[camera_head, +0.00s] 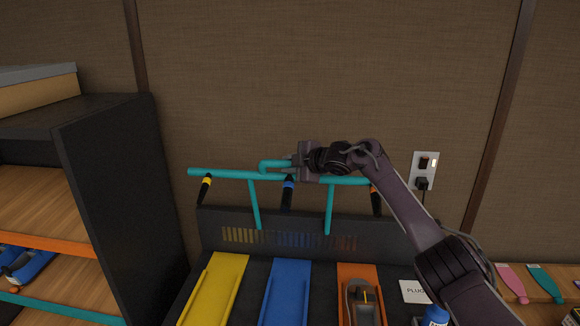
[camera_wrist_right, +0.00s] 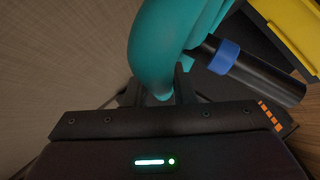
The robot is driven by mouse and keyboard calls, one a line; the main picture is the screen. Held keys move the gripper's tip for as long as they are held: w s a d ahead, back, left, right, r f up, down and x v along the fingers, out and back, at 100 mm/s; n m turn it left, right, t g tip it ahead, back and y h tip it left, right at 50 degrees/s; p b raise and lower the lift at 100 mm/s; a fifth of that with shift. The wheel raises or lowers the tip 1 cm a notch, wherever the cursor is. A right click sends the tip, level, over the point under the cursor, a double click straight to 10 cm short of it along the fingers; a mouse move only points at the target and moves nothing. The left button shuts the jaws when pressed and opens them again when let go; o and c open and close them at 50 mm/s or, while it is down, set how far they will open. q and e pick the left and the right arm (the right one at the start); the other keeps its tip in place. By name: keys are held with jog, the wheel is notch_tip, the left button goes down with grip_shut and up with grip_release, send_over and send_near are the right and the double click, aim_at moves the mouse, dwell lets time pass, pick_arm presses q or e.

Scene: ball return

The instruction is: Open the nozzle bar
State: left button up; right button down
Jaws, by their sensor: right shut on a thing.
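The teal nozzle bar (camera_head: 226,174) runs across above the back of the dark machine. Black nozzles with yellow, blue and orange bands hang from it; the blue-banded nozzle (camera_head: 287,192) is near the middle. A teal handle (camera_head: 270,165) stands up from the bar. My right gripper (camera_head: 293,162) comes in from the right and is shut on the handle. In the right wrist view the teal handle (camera_wrist_right: 160,50) lies between the fingers, with the blue-banded nozzle (camera_wrist_right: 235,62) beside it. The gripper hides part of the bar. My left gripper is not in view.
Yellow (camera_head: 215,290), blue (camera_head: 286,293) and orange (camera_head: 357,270) lanes slope down the machine's front, with a grey object (camera_head: 362,303) in the orange one. A dark shelf (camera_head: 125,180) stands left. A wall outlet (camera_head: 424,171) with a plug is right of my arm.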

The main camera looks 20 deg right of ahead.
jog(key=shift+d+f, duration=0.1)
jog(key=shift+d, duration=0.05)
jog(key=c, duration=1.2)
grip_release()
jog(key=shift+c, duration=0.2)
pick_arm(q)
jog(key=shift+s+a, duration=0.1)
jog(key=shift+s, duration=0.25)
pick_arm(e)
jog(key=shift+s+d+b, duration=0.15)
jog(key=shift+s+b, duration=0.25)
pick_arm(q)
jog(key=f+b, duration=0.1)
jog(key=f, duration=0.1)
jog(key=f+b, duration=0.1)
jog(key=b, duration=0.1)
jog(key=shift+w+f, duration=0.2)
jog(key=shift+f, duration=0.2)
pick_arm(e)
jog(key=v, duration=0.7)
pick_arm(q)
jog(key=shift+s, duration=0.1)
